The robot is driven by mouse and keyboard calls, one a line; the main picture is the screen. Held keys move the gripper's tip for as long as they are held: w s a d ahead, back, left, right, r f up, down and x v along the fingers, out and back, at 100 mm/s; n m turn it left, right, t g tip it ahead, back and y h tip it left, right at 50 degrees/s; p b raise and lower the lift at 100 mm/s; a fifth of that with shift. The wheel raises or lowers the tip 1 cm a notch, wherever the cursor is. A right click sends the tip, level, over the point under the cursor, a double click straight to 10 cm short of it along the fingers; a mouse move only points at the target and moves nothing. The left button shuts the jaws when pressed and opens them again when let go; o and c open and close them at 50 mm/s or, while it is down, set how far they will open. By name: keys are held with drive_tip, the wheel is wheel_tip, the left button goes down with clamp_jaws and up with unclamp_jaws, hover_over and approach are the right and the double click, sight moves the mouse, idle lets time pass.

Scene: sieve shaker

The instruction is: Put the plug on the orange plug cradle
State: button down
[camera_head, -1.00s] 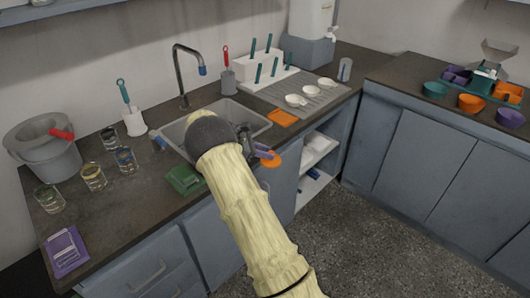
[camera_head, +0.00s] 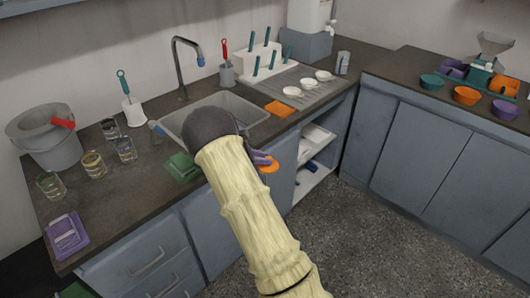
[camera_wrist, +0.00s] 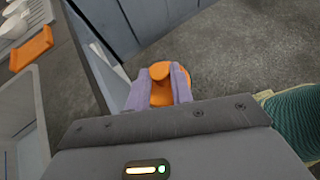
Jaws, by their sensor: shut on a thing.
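My gripper (camera_head: 262,158) has purple fingers and is shut on the orange plug (camera_head: 269,168). It holds the plug in the air beside the counter's front edge, in front of the sink. In the wrist view, the round orange plug (camera_wrist: 161,90) sits between the two fingers, with the floor behind it. My forearm hides part of the gripper in the head view. The orange plug cradle (camera_head: 279,109) lies flat on the counter, right of the sink. It also shows at the upper left of the wrist view (camera_wrist: 30,48), apart from the gripper.
The sink (camera_head: 245,108) lies just left of the cradle. A grey drainer with white scoops (camera_head: 292,92) is behind and right of it. A green item (camera_head: 183,166) and a purple item (camera_head: 66,235) lie on the left counter. An open shelf (camera_head: 315,150) is below.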

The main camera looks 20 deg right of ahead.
drive_tip(key=s+a+f+n+t+y+b, duration=0.2)
drive_tip(key=s+a+f+n+t, duration=0.7)
drive_tip(key=a, duration=0.6)
drive_tip(key=s+f+b, duration=0.1)
drive_tip(key=s+f, duration=0.1)
drive_tip(key=s, duration=0.1)
drive_tip(key=shift+s+f+y, duration=0.25)
drive_tip(key=shift+f+y, duration=0.05)
drive_tip(key=shift+f, duration=0.1)
